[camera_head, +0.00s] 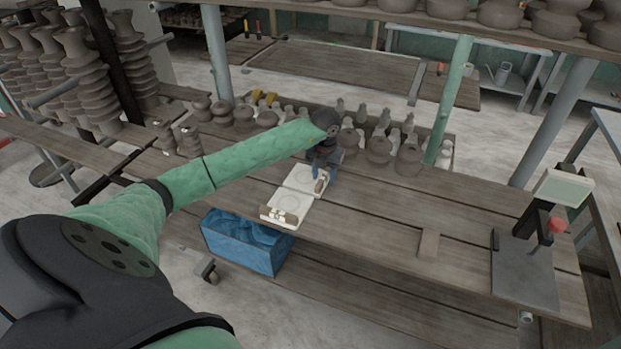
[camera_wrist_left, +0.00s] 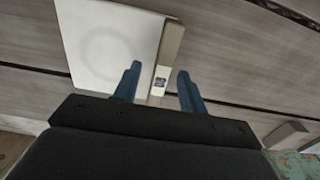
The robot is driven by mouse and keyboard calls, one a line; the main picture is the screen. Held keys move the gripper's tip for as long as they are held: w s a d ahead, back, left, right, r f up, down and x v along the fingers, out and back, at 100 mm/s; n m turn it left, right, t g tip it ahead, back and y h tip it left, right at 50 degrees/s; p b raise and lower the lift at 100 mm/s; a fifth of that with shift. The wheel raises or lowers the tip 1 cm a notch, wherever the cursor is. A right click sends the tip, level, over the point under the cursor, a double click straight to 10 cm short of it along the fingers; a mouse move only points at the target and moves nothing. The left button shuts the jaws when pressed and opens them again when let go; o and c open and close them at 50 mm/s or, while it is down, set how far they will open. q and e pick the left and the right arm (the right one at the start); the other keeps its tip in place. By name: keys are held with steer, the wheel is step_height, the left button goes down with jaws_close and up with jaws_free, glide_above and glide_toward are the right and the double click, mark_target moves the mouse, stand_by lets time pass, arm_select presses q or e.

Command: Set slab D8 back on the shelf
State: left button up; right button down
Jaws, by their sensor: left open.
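Two pale slabs, each with a round mark and a brown strip at one end, lie on the plank table: a far slab (camera_head: 301,177) and a near slab (camera_head: 291,203). I cannot read in the head view which is D8. My left gripper (camera_head: 321,178) is over the brown-strip end of the far slab. In the left wrist view the open left gripper (camera_wrist_left: 159,72) has blue fingers either side of a pale slab's (camera_wrist_left: 105,45) brown strip, with a small label (camera_wrist_left: 160,82) between them, its marking unclear. Whether the fingers touch it, I cannot tell. My right gripper is out of view.
Several clay pots (camera_head: 378,149) line the table's back. A blue bin (camera_head: 243,241) stands below its front edge. A small flat block (camera_head: 429,243) and a scale-like device (camera_head: 525,270) sit at right. Bare planks (camera_head: 385,220) lie between. A post (camera_head: 453,100) rises behind.

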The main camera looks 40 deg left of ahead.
arm_select(q)
jaws_close()
stand_by(0.5)
